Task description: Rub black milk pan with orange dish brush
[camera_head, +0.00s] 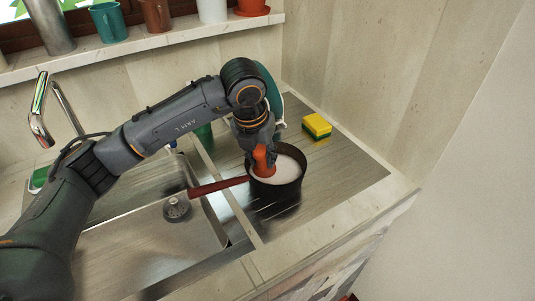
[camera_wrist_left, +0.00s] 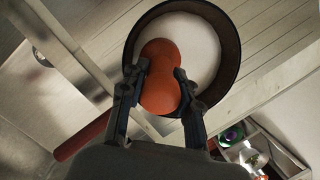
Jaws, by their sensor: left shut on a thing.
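The black milk pan (camera_head: 276,190) stands on the metal drainboard right of the sink, with its reddish-brown handle (camera_head: 219,186) pointing left toward the basin. Its inside looks white. The pan also shows in the left wrist view (camera_wrist_left: 233,45). My left gripper (camera_head: 262,150) is above the pan, shut on the orange dish brush (camera_head: 264,160). In the left wrist view the brush (camera_wrist_left: 160,85) sits between the two fingers and reaches over the pan's white inside. The lower end of the brush is inside the pan's rim; whether it touches the bottom cannot be told. My right gripper is not in view.
A yellow and green sponge (camera_head: 317,126) lies on the drainboard behind and right of the pan. The sink basin (camera_head: 150,240) and faucet (camera_head: 42,110) are at left. Cups and pots stand on the ledge (camera_head: 140,44) behind. The drainboard right of the pan is clear.

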